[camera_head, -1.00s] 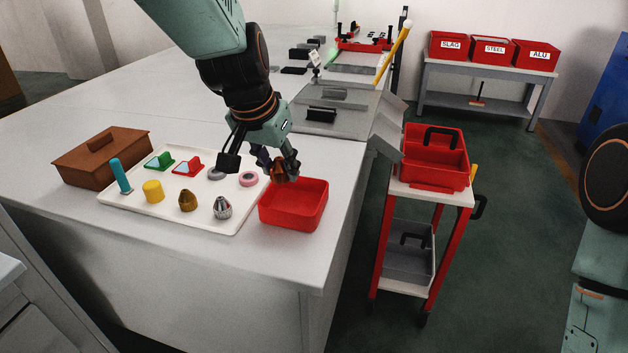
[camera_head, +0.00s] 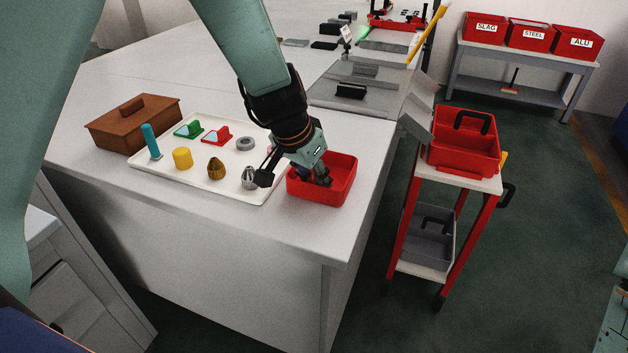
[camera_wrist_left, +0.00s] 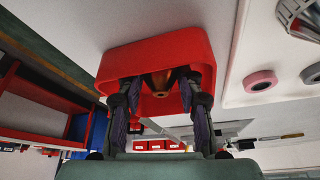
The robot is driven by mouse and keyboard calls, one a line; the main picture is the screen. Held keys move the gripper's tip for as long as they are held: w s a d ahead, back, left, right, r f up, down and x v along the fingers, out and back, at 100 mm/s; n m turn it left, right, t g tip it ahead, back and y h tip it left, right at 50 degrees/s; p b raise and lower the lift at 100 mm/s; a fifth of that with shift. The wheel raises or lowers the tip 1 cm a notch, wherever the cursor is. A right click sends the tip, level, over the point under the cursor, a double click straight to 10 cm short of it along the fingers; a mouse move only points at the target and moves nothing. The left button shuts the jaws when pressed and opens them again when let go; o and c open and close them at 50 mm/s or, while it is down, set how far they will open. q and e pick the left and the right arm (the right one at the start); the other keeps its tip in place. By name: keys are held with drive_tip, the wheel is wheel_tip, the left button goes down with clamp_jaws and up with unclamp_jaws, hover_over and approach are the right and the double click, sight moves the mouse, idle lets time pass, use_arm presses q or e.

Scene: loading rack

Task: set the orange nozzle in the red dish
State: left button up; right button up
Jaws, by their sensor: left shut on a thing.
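The red dish (camera_head: 318,195) stands on the table to the right of the white tray. It also shows in the left wrist view (camera_wrist_left: 140,55). My left gripper (camera_head: 322,177) is over the dish with its fingertips at or below the rim level. In the wrist view its fingers (camera_wrist_left: 160,100) are closed around the orange nozzle (camera_wrist_left: 158,80), which shows dark orange between them, in front of the dish opening. In the head view the fingers hide the nozzle. I cannot tell whether it touches the dish floor.
A red trolley (camera_head: 462,178) stands right of the table edge.

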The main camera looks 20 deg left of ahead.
use_arm(q)
drive_tip(key=shift+w+d+f, duration=0.15)
drive_tip(key=shift+w+d, duration=0.1)
drive_tip(key=shift+f, duration=0.1)
drive_tip(key=shift+a+f, duration=0.1)
drive_tip(key=o, duration=0.9)
drive_tip(key=shift+s, duration=0.2)
drive_tip(key=shift+w, duration=0.15)
drive_tip(key=shift+r, duration=0.2)
drive_tip(key=p+v, duration=0.3)
drive_tip(key=v, duration=0.9)
drive_tip(key=shift+r, duration=0.1)
